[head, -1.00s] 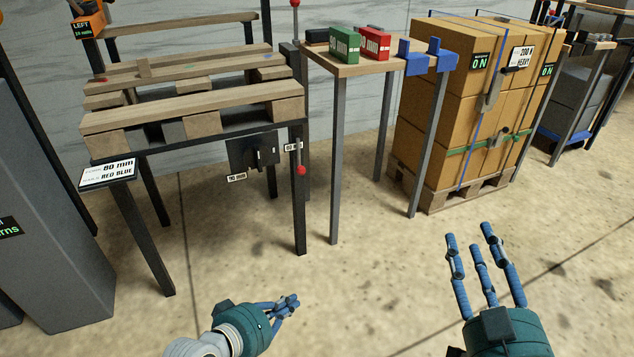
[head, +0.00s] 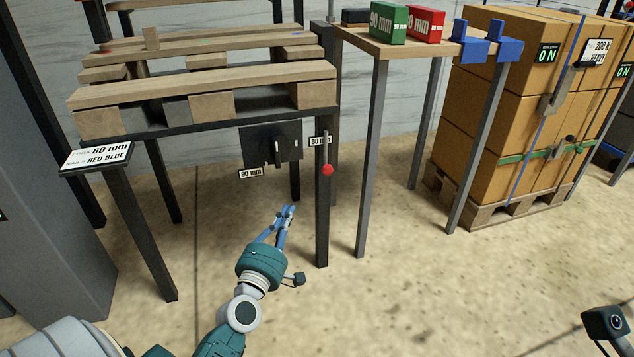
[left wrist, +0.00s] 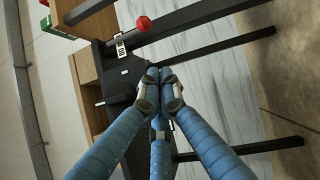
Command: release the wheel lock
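A lever with a red ball knob (head: 327,170) hangs at the front right leg of the pallet stand; which part is the wheel lock I cannot tell for sure. Left of it is a black plate (head: 262,150) with a small handle, between an 80 mm and a 90 mm label. My left gripper (head: 287,210) is below the plate and left of the knob, apart from both, its fingers close together and empty. In the left wrist view the fingertips (left wrist: 159,76) meet, with the red knob (left wrist: 143,23) beyond them at upper left. My right gripper is out of view.
The stand (head: 220,122) carries a wooden pallet. Beside it a small table (head: 400,45) holds a green box, a red box and blue brackets. Strapped cartons (head: 480,110) stand on a pallet at right. The floor in front is clear.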

